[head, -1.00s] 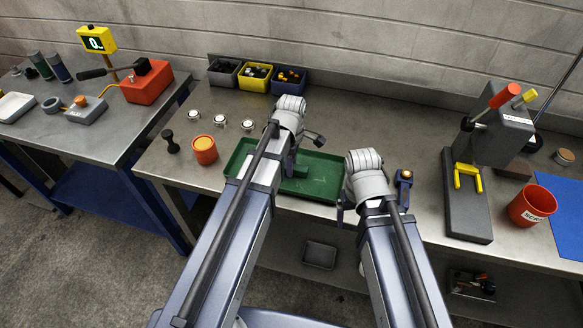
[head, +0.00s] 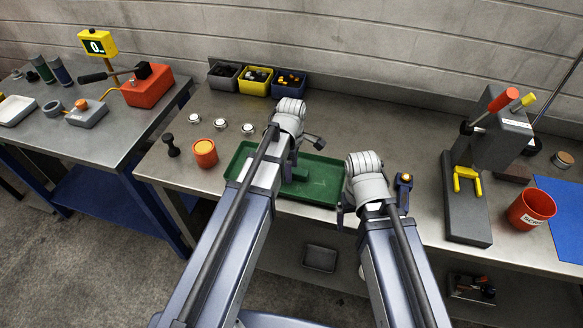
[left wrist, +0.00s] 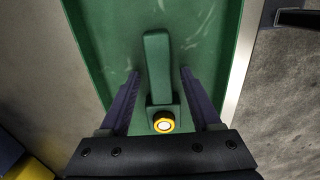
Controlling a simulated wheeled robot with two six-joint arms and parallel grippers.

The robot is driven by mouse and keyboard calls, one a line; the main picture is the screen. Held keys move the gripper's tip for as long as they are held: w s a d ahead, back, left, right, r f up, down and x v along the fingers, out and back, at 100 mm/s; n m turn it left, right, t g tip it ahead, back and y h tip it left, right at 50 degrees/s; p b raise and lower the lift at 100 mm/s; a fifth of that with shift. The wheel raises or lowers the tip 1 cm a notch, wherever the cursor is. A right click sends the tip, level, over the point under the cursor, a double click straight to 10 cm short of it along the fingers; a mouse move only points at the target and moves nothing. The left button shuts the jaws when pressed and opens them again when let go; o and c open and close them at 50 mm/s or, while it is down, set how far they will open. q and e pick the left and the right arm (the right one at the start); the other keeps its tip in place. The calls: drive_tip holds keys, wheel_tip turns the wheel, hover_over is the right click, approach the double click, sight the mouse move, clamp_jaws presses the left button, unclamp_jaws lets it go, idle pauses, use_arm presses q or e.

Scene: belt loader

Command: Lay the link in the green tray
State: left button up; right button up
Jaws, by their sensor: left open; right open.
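A green bar with a block at one end and a yellow ring with a pale centre, which I take for the link (left wrist: 157,60), lies in the green tray (left wrist: 225,50). The link shows partly in the head view (head: 301,173), beside my left arm. The tray (head: 323,190) is on the bench's front part. My left gripper (left wrist: 160,76) is open, its two fingers on either side of the link with gaps showing; whether it touches is unclear. My right gripper (head: 341,216) is at the tray's right end, open, mostly hidden by its own wrist.
An orange cup (head: 205,153) stands left of the tray, and several small bins (head: 256,83) stand at the back. A grey press (head: 466,205) and a red scrap cup (head: 531,208) are further right.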

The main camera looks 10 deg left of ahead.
use_arm(q)
wheel_tip(320, 180, up, 12)
drive_tip(key=p, duration=1.1)
drive_tip(key=s+d+m, duration=0.4)
drive_tip(key=s+m, duration=0.3)
drive_tip(key=m, duration=0.3)
drive_tip(key=s+d+m+y, duration=0.1)
drive_tip(key=s+d+m, duration=0.3)
drive_tip(key=s+m, duration=0.3)
drive_tip(key=m, duration=0.4)
drive_tip(key=shift+s+d, duration=0.15)
drive_tip(key=shift+d, duration=0.25)
drive_tip(key=shift+f, duration=0.1)
wheel_tip(320, 180, down, 6)
drive_tip(key=b, duration=0.6)
drive_tip(key=shift+f, duration=0.2)
